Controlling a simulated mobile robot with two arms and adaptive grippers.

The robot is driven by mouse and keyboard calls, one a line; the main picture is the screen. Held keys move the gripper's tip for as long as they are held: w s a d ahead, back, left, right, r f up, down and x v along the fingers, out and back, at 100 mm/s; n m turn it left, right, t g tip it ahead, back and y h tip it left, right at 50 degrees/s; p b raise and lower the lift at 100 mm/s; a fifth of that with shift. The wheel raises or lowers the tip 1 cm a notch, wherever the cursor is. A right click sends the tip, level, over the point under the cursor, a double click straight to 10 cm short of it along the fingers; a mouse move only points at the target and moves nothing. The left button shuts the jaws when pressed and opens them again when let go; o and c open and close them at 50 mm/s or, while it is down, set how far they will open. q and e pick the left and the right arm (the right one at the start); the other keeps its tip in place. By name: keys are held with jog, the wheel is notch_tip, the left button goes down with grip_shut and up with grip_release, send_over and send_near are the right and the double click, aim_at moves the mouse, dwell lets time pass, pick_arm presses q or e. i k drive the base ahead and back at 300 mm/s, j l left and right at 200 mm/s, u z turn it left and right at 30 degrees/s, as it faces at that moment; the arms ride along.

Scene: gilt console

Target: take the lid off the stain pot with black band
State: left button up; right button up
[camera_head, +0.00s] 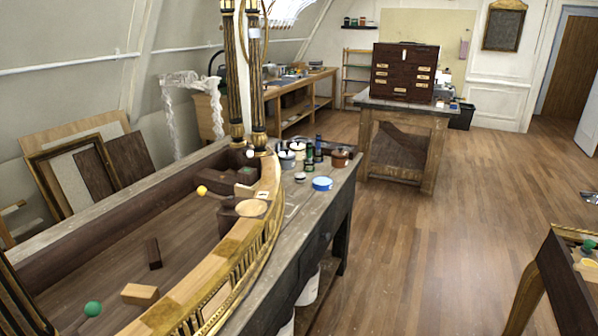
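Several small pots and bottles stand close together on the grey workbench (262,250) beside the gilt console. A pot with a pale top (287,159) is at the left of the group, with a white pot (297,149) behind it. A reddish-brown pot (340,158) is at the right. A round blue-topped container (322,184) and a small white-topped jar (300,177) are nearer. Dark bottles (309,156) stand between them. The pots are too small to tell which one has the black band. Neither of my grippers shows in the view.
The gilt console (185,300) with dark wood inside fills the left foreground; coloured balls and wood blocks lie in it. A table (400,105) with a dark drawer chest (404,72) stands behind. Another dark-sided table (565,280) is at right. The wooden floor between is clear.

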aim_at(287, 154)
jog(key=i+l, duration=0.2)
jog(key=i, duration=0.15)
jog(key=i+l, duration=0.2)
jog(key=i, duration=0.2)
jog(key=i+l+z, duration=0.7)
jog(key=i, duration=0.55)
jog(key=i+l+z, duration=0.1)
jog(key=i+z, duration=0.2)
jog(key=i, duration=0.55)
